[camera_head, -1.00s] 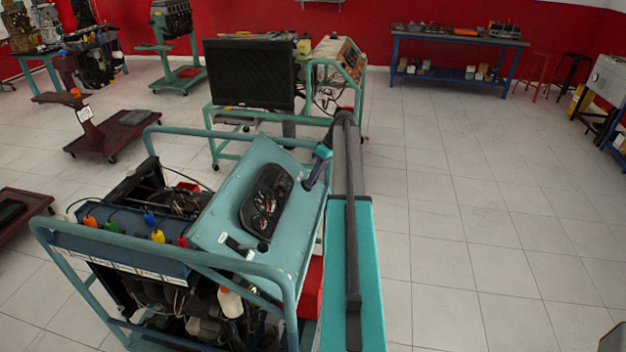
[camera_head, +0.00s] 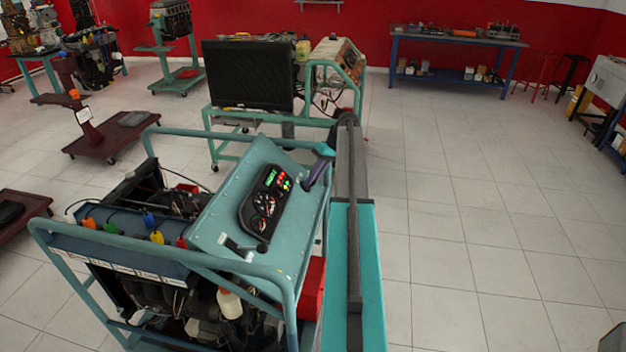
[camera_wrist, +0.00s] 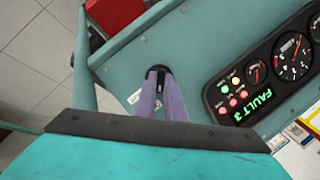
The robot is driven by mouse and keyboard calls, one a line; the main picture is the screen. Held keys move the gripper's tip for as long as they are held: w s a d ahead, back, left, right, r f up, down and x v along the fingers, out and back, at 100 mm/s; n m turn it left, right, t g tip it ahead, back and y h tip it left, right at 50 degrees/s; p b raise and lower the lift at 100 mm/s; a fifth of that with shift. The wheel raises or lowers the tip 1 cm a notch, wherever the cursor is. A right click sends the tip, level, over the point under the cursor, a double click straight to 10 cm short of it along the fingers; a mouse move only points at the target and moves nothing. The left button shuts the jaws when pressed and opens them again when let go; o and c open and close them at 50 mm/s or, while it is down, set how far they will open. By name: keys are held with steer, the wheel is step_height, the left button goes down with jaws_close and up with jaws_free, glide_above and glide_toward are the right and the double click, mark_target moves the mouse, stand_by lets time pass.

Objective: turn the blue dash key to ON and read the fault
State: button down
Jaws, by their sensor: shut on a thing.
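My gripper (camera_wrist: 160,82) has its purple fingers shut on the dash key (camera_wrist: 158,71) at the teal panel (camera_wrist: 205,42). Only a small dark part of the key shows between the fingertips, and its blue colour cannot be made out. In the head view my gripper (camera_head: 306,186) is at the panel's right edge and hides the key. The instrument cluster (camera_head: 263,205) is lit. In the wrist view the cluster (camera_wrist: 272,62) has red and yellow lamps on, and its green display (camera_wrist: 250,108) reads "FAULT 3".
The panel sits in a tubular teal frame (camera_head: 190,262) around an engine. Another trainer with a black screen (camera_head: 248,74) stands behind. The tiled floor at right (camera_head: 480,240) is clear.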

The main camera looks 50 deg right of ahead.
steer(key=c, duration=1.8)
jaws_free()
steer(key=shift+s+a+f, duration=0.1)
steer(key=shift+c, duration=0.2)
steer(key=shift+d, duration=0.2)
steer(key=shift+d+r+b, duration=0.3)
steer(key=shift+r, duration=0.3)
steer(key=b+v, duration=0.3)
steer(key=v, duration=0.9)
steer(key=shift+s+r, duration=0.15)
steer(key=shift+r, duration=0.05)
